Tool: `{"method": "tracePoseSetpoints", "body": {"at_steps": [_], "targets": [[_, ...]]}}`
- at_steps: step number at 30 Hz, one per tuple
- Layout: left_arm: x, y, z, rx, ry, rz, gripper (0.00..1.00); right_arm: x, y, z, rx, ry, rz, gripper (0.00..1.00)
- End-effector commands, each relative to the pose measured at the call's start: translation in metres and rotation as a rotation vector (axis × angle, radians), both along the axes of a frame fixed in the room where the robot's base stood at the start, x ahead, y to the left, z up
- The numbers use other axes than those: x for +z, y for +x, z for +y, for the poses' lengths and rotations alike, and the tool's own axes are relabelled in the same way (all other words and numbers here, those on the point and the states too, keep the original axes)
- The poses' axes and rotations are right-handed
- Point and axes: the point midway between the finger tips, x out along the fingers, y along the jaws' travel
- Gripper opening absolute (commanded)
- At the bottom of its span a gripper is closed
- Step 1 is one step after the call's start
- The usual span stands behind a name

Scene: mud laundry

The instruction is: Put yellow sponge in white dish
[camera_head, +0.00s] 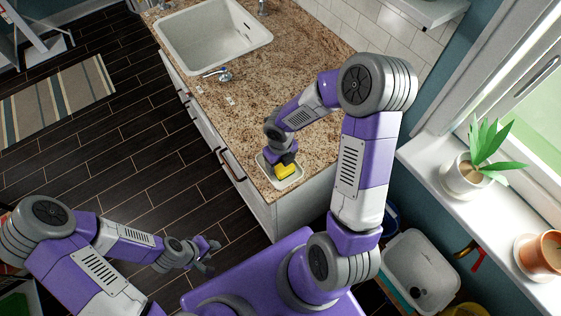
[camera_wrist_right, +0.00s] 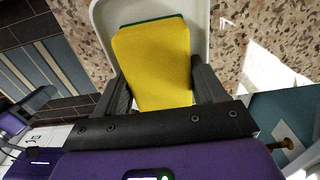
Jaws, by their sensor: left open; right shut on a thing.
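The yellow sponge (camera_head: 286,170) is between the fingers of my right gripper, over the white dish (camera_head: 264,173) at the near end of the granite counter. In the right wrist view the sponge (camera_wrist_right: 152,55) has a green edge at its far side. The dish (camera_wrist_right: 199,12) shows around and behind it. My right gripper (camera_wrist_right: 158,88) is shut on the sponge. I cannot tell whether the sponge touches the dish's bottom. My left gripper (camera_head: 210,255) is open and empty, low at the left, away from the counter.
Potted plants (camera_head: 467,178) stand on the windowsill at the right. A white basin (camera_head: 420,270) is below at the lower right. Open floor lies left of the counter.

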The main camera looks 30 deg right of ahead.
Motion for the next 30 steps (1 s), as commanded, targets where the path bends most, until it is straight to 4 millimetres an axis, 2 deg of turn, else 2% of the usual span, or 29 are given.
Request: {"method": "tracePoseSetpoints", "body": {"at_steps": [1, 2, 4, 12, 16, 30], "targets": [[-0.002, 0.000, 0.000, 0.000, 0.000, 0.000, 0.42, -0.003, 0.000, 0.000, -0.001, 0.000, 0.001, 0.41], [-0.002, 0.000, 0.000, 0.000, 0.000, 0.000, 0.42, -0.003, 0.000, 0.000, -0.001, 0.000, 0.001, 0.71], [-0.001, 0.000, 0.000, 0.000, 0.000, 0.000, 0.42, -0.002, 0.000, 0.000, -0.001, 0.000, 0.001, 0.80], [-0.001, 0.000, 0.000, 0.000, 0.000, 0.000, 0.42, -0.001, 0.000, 0.000, -0.001, 0.000, 0.000, 0.80], [0.004, 0.000, 0.000, 0.000, 0.000, 0.000, 0.42, 0.009, 0.001, 0.000, -0.001, 0.000, -0.002, 0.80], [0.033, 0.000, 0.000, 0.000, 0.000, 0.000, 0.42, 0.102, 0.001, -0.001, -0.003, -0.001, -0.003, 0.80]]}}
